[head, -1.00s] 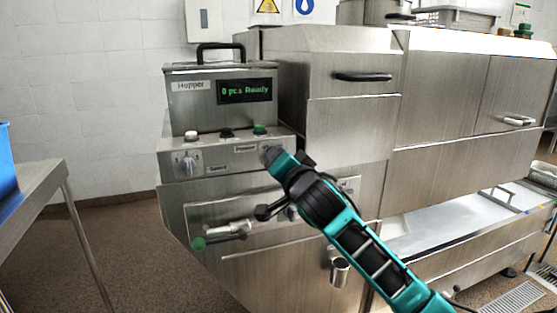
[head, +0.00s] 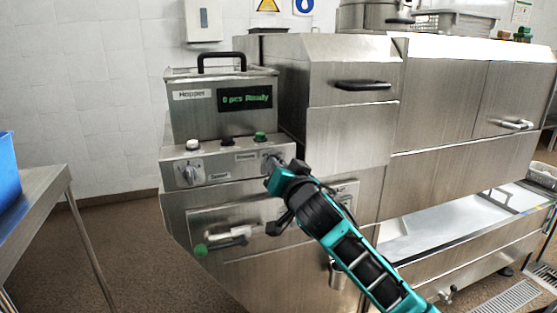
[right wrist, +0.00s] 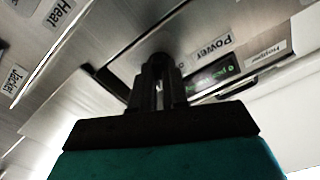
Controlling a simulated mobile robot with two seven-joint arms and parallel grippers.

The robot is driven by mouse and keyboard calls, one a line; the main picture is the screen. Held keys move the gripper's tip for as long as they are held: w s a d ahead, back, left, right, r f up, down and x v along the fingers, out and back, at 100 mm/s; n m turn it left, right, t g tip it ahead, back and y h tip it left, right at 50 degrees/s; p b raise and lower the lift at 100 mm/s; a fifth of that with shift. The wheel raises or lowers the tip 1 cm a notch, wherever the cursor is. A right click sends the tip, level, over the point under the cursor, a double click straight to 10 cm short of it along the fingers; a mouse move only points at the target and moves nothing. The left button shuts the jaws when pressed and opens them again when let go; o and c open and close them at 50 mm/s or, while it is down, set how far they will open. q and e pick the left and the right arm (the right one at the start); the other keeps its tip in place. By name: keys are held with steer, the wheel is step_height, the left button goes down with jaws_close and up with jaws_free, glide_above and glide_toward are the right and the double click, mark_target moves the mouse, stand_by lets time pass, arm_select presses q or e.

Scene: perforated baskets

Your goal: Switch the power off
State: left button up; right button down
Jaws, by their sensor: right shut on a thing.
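The power knob (head: 270,160) is at the right end of the control panel's sloped front, right of the small "Power" label (head: 246,156). In the right wrist view the label (right wrist: 211,46) reads "Power" beside the dark knob (right wrist: 158,60). My right gripper (head: 273,170) is at the knob, its fingers shut on it; it also shows in the right wrist view (right wrist: 158,82). The arm hides part of the panel's right end. The display (head: 245,97) reads "0 pcs Ready" in green. My left gripper is not in view.
A speed knob (head: 189,175) sits at the panel's left. White, dark and green buttons (head: 260,137) line its top. A metal table (head: 45,185) with a blue bin (head: 8,165) is at the left.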

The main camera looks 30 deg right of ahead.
arm_select(q)
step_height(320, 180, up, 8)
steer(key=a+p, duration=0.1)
steer(key=p, duration=0.8)
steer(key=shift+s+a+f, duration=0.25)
arm_select(e)
steer(key=n, duration=1.4)
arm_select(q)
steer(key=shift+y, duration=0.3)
arm_select(e)
steer(key=shift+f, duration=0.1)
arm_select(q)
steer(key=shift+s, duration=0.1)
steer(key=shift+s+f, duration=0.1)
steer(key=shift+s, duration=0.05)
arm_select(e)
steer(key=c, duration=1.1)
jaws_free()
steer(key=shift+c, duration=0.2)
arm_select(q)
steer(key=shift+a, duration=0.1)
arm_select(e)
steer(key=shift+s, duration=0.1)
arm_select(q)
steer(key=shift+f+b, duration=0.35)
steer(key=shift+b, duration=0.1)
arm_select(e)
steer(key=v, duration=1.2)
steer(key=shift+s, duration=0.4)
